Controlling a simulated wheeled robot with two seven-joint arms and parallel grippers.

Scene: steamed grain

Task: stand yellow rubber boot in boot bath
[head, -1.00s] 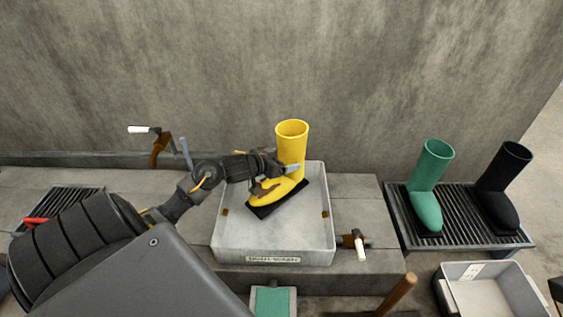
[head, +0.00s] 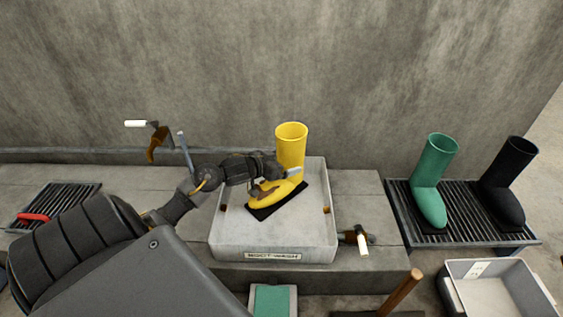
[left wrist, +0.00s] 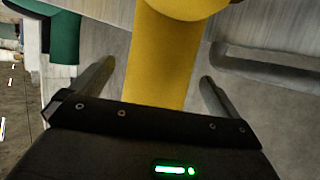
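The yellow rubber boot (head: 291,150) stands upright inside the grey boot bath (head: 228,232), toward its back, toe pointing front left. A flat dark patch shows under its foot; I cannot tell if it is a mat or a shadow. My left gripper (head: 284,178) reaches in from the left at the boot's lower shaft. In the left wrist view the yellow shaft (left wrist: 161,65) lies between the two fingers, with a narrow gap on each side, so the gripper (left wrist: 158,85) looks open around it. My right gripper is out of view.
A green boot (head: 432,180) and a black boot (head: 508,185) stand on a slatted rack (head: 465,238) at the right. A grey bin (head: 520,268) is at the front right. A wooden handle (head: 402,292) rises in front of the bath. A concrete wall closes the back.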

